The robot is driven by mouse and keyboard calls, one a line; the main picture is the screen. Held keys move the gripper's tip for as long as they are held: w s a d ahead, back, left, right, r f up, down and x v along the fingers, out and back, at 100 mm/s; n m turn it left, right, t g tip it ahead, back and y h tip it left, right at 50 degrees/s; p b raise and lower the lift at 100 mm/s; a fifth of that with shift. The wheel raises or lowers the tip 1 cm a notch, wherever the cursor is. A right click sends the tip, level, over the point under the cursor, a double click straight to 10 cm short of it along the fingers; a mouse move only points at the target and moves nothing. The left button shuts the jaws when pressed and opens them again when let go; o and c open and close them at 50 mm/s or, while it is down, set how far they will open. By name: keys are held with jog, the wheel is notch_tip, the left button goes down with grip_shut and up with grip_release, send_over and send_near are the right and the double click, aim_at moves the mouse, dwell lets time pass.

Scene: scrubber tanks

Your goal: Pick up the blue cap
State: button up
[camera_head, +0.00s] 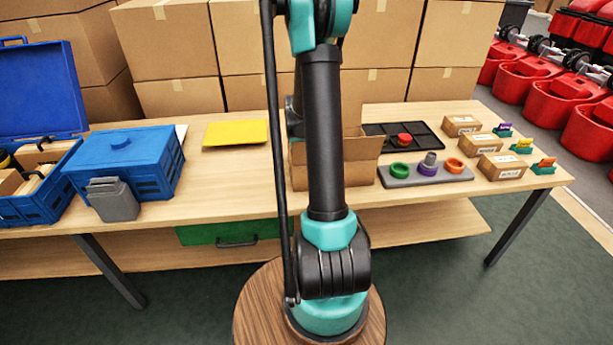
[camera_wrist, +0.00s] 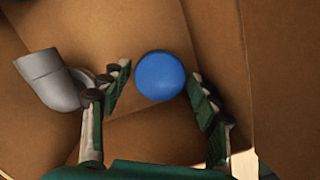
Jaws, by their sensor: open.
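The blue cap (camera_wrist: 160,76) is a round blue disc, seen in the wrist view on the brown cardboard inside an open box. My gripper (camera_wrist: 161,88) is open, with one finger to the left of the cap and one to the right. The cap shows between the fingertips, with a visible gap on each side; I cannot tell how far below the tips it lies. In the head view the open cardboard box (camera_head: 364,160) stands on the table behind my arm. The cap and my gripper are hidden there.
A grey pipe elbow (camera_wrist: 50,80) lies in the box, close to the left finger. Box walls surround the gripper. On the table are a grey tray of coloured rings (camera_head: 426,175), a black divided tray (camera_head: 433,140), small boxes (camera_head: 503,165) and a blue crate (camera_head: 125,165).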

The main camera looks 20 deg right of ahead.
jog(key=shift+s+f, duration=0.1)
jog(key=shift+f, duration=0.75)
jog(key=c, duration=0.7)
jog(key=shift+r, duration=0.15)
